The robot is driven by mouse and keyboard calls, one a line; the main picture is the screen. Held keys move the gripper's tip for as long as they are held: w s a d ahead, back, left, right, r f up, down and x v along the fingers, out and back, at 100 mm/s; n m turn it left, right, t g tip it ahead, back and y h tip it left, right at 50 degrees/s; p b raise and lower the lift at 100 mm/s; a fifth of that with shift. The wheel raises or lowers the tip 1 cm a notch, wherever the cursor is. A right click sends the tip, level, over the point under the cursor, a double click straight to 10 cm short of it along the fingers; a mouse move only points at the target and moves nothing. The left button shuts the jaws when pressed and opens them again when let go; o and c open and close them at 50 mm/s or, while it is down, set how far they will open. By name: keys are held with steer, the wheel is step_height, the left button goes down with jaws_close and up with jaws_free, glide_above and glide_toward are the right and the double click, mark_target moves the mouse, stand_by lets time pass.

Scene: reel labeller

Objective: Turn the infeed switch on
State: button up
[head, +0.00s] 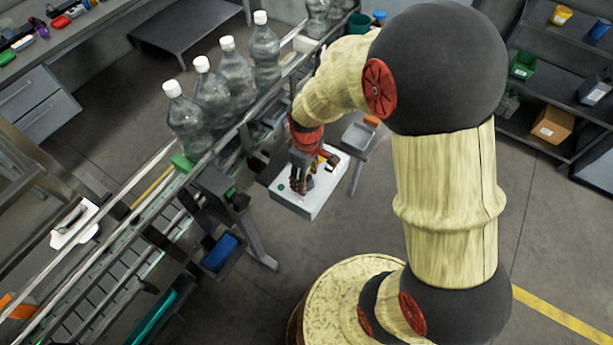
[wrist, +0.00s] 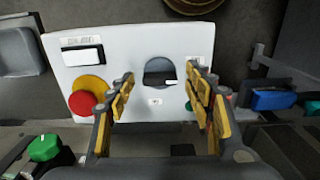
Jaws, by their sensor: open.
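A white control box (wrist: 120,52) fills the upper middle of the wrist view. A dark grey round knob (wrist: 158,68) with a small white mark sits in its middle, and a small label is below it. My gripper (wrist: 160,80) is open, one finger on each side of the knob, with nothing held; I cannot tell whether the fingers touch it. The labels are too small to read, so I cannot tell which control is named infeed. In the head view the box (head: 323,203) stands beside the conveyor, with my gripper (head: 299,172) over it.
The box also bears a red button (wrist: 81,103) on a yellow disc and a white rectangular part (wrist: 82,56). A green knob (wrist: 44,147) is at lower left. Several bottles (head: 232,72) stand on the conveyor, close left of my arm. A blue bin (head: 220,252) hangs nearby.

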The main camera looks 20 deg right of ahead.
steer(key=c, duration=0.4)
steer(key=c, duration=0.7)
steer(key=shift+c, duration=0.2)
steer(key=shift+m, duration=0.4)
steer(key=m, duration=0.3)
steer(key=shift+m, duration=0.4)
steer(key=m, duration=0.9)
steer(key=shift+p, duration=0.35)
steer(key=m, duration=0.4)
steer(key=shift+m, duration=0.3)
